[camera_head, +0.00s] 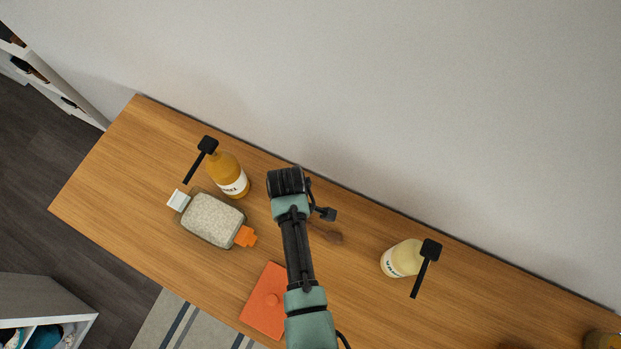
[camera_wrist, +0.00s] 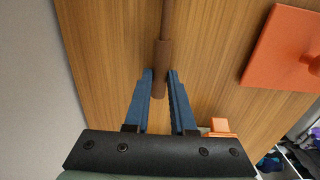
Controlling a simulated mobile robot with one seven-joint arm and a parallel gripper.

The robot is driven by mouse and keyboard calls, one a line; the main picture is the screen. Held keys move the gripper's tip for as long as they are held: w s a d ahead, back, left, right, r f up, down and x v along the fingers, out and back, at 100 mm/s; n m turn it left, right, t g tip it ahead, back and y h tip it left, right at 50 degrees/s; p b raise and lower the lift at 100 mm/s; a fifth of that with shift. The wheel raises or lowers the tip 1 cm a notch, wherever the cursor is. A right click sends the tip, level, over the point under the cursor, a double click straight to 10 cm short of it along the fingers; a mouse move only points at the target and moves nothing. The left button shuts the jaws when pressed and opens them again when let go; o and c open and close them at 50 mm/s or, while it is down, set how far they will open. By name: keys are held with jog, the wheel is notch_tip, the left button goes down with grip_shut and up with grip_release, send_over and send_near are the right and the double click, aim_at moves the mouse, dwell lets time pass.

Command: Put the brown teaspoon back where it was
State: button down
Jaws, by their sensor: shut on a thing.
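The brown teaspoon (camera_wrist: 161,68) shows in the wrist view as a thin dark handle with a thicker end between the fingertips. My gripper (camera_wrist: 160,76) is shut on that end, with a blue finger on each side. The handle runs up out of the picture, so the bowl is hidden there. In the head view, a brown part of the teaspoon (camera_head: 331,236) shows just right of my arm, over the wooden top. My arm hides the fingers in that view. I cannot tell whether the spoon touches the wood.
On the wooden top (camera_head: 130,170) stand an amber pump bottle (camera_head: 227,176) and a cream pump bottle (camera_head: 402,258). A pale-filled container (camera_head: 212,220) with an orange cap lies left of my arm. An orange board with a knob (camera_head: 264,312) lies near the front edge. A wall runs behind.

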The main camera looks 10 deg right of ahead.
jog(key=shift+f, duration=0.35)
jog(key=shift+c, duration=1.8)
grip_release()
jog(key=shift+r, duration=0.2)
notch_tip(320, 180, up, 8)
jog(key=p, duration=0.7)
jog(key=shift+f+p, duration=0.1)
jog(key=shift+p, duration=0.25)
jog(key=shift+r, duration=0.9)
jog(key=shift+r, duration=0.15)
notch_tip(320, 180, up, 13)
jog(key=b, duration=0.2)
jog(key=shift+b, duration=0.4)
